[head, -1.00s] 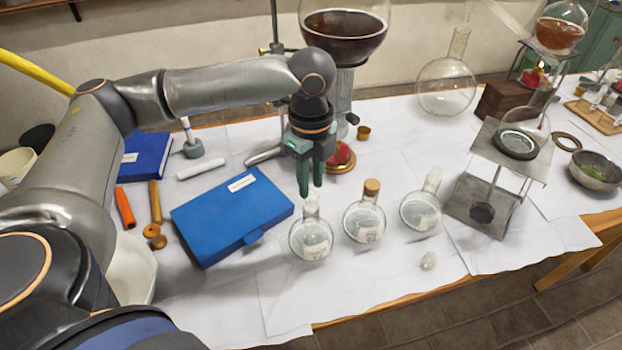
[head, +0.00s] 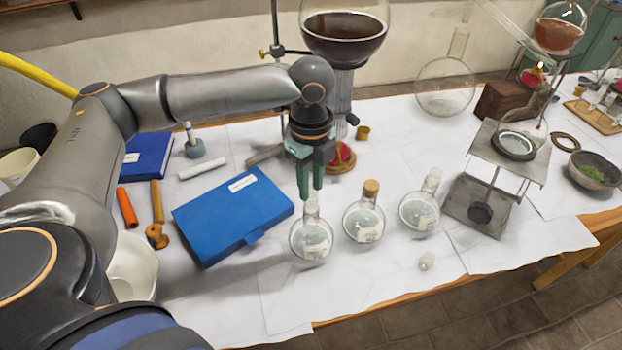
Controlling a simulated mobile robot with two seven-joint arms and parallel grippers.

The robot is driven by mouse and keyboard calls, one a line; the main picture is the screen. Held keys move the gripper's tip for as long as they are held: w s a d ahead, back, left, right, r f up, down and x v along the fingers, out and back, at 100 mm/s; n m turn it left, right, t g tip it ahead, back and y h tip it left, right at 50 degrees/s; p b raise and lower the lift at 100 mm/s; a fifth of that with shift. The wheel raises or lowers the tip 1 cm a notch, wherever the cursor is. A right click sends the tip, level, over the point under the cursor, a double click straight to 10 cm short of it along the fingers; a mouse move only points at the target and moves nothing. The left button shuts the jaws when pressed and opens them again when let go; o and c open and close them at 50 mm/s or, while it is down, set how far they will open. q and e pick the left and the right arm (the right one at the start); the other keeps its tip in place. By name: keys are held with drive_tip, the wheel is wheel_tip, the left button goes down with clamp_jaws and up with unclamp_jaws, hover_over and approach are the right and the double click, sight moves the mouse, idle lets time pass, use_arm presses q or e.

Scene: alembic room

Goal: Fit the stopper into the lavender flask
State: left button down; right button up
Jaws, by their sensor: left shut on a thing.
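Three round glass flasks stand in a row near the table's front: a left flask (head: 310,240), a middle flask (head: 364,221) with a cork, and a right flask (head: 419,211) with a pale top. Each has a small label that I cannot read, so I cannot tell which is the lavender flask. My left gripper (head: 310,190) points down and is shut at the top of the left flask. Its fingers partly hide the mouth. My right gripper is not in view.
A blue case (head: 230,215) lies left of the flasks. A metal stand (head: 490,195) is to their right. A large flask of dark liquid (head: 345,35) stands behind my left gripper.

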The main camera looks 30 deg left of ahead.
use_arm(q)
drive_tip(key=shift+f+p, duration=0.3)
drive_tip(key=shift+f, duration=0.3)
idle(1.1)
drive_tip(key=shift+p, duration=0.65)
drive_tip(key=shift+f, duration=0.1)
drive_tip(key=shift+f+p, duration=0.5)
drive_tip(key=shift+p, duration=0.65)
idle(1.4)
drive_tip(key=shift+c, duration=0.7)
unclamp_jaws()
